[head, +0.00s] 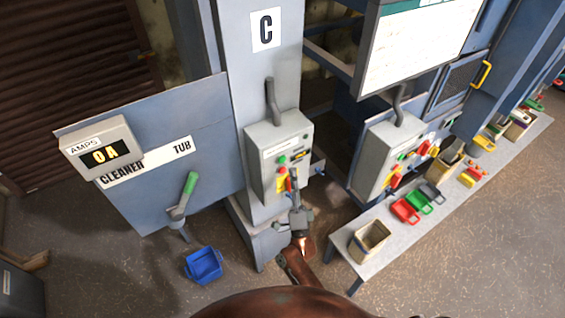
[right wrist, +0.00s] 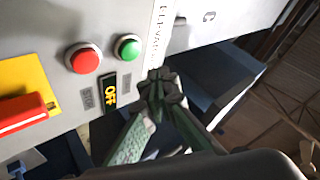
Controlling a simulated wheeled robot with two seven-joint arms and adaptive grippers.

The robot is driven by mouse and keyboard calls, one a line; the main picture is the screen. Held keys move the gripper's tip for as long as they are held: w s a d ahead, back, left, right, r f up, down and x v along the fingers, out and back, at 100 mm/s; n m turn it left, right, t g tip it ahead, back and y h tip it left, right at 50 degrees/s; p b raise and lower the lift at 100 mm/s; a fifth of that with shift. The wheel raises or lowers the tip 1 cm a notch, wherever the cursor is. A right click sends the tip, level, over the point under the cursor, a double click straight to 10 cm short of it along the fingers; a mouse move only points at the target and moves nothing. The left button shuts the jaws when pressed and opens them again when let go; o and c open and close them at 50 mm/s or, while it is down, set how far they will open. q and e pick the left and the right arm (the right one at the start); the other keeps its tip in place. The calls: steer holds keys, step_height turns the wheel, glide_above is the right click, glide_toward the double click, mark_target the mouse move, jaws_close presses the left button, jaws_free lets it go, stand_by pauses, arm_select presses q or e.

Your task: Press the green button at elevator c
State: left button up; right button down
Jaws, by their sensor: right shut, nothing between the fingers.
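The control box (head: 278,155) of elevator C hangs on the grey column under the C sign (head: 265,30). Its green button (head: 281,160) sits just above a red button (head: 283,171). In the right wrist view the green button (right wrist: 128,47) is close, with the red button (right wrist: 84,57) to its left. My right gripper (head: 293,177) is in front of the lower part of the box. Its fingers are shut and empty, and the fingertips (right wrist: 160,82) appear below and right of the green button, apart from it in the picture. My left gripper is out of view.
A yellow plate with a red switch handle (right wrist: 25,115) and an OFF display (right wrist: 110,91) are beside the buttons. A second control box (head: 385,155) stands right. A bench (head: 400,235) carries bins and coloured locks. A blue bucket (head: 203,264) lies on the floor.

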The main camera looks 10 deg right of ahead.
mark_target(285, 157)
steer(key=shift+w+a+b, duration=0.25)
steer(key=shift+w, duration=0.45)
steer(key=shift+w+a+b, duration=0.25)
steer(key=shift+w, duration=0.45)
steer(key=shift+w, duration=0.15)
stand_by(0.4)
steer(key=shift+w+a, duration=0.15)
steer(key=shift+w, duration=0.1)
steer(key=shift+w+a+b, duration=0.15)
steer(key=shift+w+b, duration=0.3)
steer(key=shift+b, duration=0.1)
stand_by(0.7)
steer(key=shift+s, duration=0.1)
steer(key=shift+s+d+p, duration=0.3)
steer(key=shift+s+p, duration=0.05)
steer(key=shift+s, duration=0.45)
steer(key=shift+s+d+p, duration=0.3)
steer(key=shift+s, duration=0.5)
steer(key=shift+s+d+p, duration=0.25)
steer(key=shift+s, duration=0.5)
steer(key=shift+s+d+p, duration=0.3)
steer(key=shift+s, duration=0.5)
